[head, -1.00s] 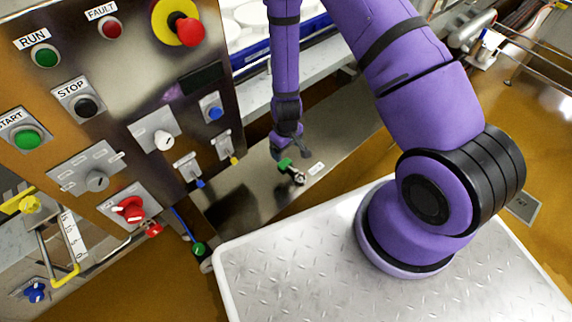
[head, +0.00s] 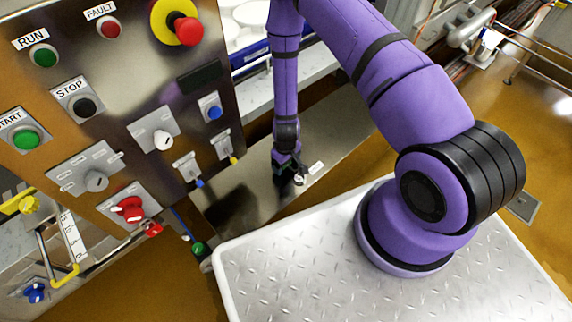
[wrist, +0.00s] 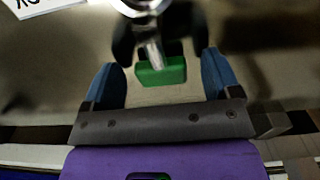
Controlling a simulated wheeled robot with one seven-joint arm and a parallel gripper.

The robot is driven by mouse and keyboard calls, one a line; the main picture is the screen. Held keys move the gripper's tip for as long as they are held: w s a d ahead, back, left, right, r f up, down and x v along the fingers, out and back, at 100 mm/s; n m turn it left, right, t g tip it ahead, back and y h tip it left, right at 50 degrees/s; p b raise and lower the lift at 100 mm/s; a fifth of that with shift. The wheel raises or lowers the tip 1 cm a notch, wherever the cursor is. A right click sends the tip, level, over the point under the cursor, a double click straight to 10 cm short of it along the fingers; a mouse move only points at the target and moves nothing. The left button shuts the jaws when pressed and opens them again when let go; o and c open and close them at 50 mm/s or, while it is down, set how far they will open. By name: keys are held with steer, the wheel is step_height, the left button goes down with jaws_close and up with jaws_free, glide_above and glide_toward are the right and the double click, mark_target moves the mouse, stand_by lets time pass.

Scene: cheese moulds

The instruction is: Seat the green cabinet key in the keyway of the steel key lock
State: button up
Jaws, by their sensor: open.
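The green cabinet key (wrist: 162,72) shows in the wrist view as a green block with a bright metal shank, on a grey steel surface. A round steel part (wrist: 138,6), cut off by the top edge, is at the far end of the shank; a round metal piece (head: 299,180) also shows in the head view. My gripper (wrist: 160,64) is open, its blue fingers on either side of the green block with gaps showing. In the head view my gripper (head: 288,168) largely hides the key. I cannot make out which part is the steel key lock.
A white label (head: 316,168) lies beside the key. The control panel (head: 110,205) with knobs, buttons and hanging tags stands to the left. A red emergency button (head: 187,31) is at its top. The steel shelf (head: 345,150) right of my gripper is clear.

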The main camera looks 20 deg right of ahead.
steer(key=shift+c, duration=0.5)
steer(key=c, duration=1)
